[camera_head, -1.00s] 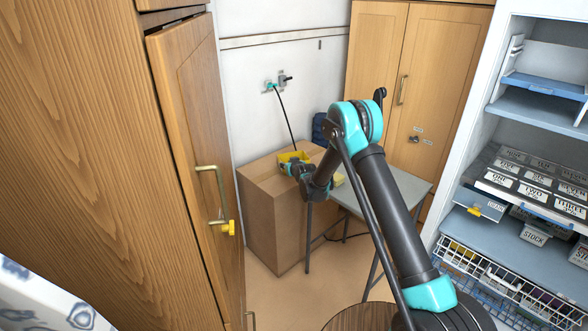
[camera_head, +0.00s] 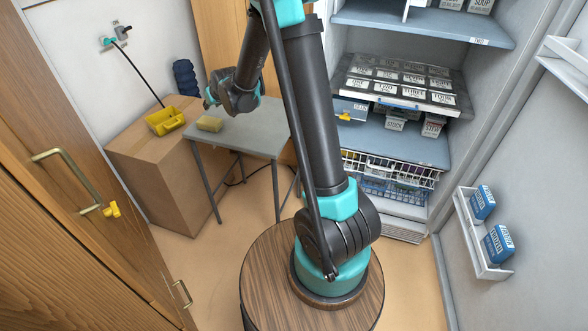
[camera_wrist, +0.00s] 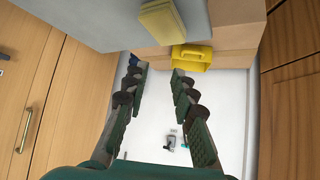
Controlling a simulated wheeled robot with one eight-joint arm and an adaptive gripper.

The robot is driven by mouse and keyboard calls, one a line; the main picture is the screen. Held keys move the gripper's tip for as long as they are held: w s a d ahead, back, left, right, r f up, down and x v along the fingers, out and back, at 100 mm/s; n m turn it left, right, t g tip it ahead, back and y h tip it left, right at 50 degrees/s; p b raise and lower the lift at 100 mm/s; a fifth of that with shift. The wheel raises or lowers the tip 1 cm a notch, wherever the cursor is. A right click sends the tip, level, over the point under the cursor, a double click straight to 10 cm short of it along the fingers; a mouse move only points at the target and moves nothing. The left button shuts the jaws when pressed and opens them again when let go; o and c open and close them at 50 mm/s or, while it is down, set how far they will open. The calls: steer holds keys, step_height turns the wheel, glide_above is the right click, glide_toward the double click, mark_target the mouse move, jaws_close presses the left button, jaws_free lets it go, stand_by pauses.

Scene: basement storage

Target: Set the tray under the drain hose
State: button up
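The yellow tray (camera_head: 165,121) sits on top of the cardboard box (camera_head: 150,140) against the wall. It also shows in the wrist view (camera_wrist: 192,57), beyond my fingertips. The black drain hose (camera_head: 139,77) runs down from a teal wall valve (camera_head: 107,41). Its lower end reaches the tray's back edge; I cannot tell whether it is over the opening or just behind it. My gripper (camera_head: 208,103) is to the right of the tray, apart from it, near the grey table. In the wrist view its two fingers (camera_wrist: 158,80) are spread with nothing between them.
A yellow sponge-like block (camera_head: 210,123) lies on the small grey table (camera_head: 250,133) beside the box. A dark blue ribbed container (camera_head: 186,77) stands behind.

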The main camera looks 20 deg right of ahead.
steer(key=s+d+m+g+h, duration=0.1)
steer(key=s+d, duration=0.5)
steer(key=s, duration=0.4)
steer(key=s+d+m+g, duration=0.1)
steer(key=s+d, duration=0.4)
steer(key=s, duration=0.5)
steer(key=s+d+g+h, duration=0.1)
steer(key=s+d, duration=0.5)
steer(key=s, duration=0.4)
steer(key=shift+d+f+m+h, duration=0.3)
steer(key=shift+d+f+m, duration=0.05)
steer(key=shift+f+m, duration=0.05)
steer(key=shift+o, duration=1.1)
steer(key=s+d+f+g, duration=0.1)
steer(key=s+d+f, duration=0.1)
steer(key=s, duration=0.6)
steer(key=shift+s+f+m+g, duration=0.2)
steer(key=shift+f+m+g, duration=0.1)
steer(key=shift+m, duration=0.1)
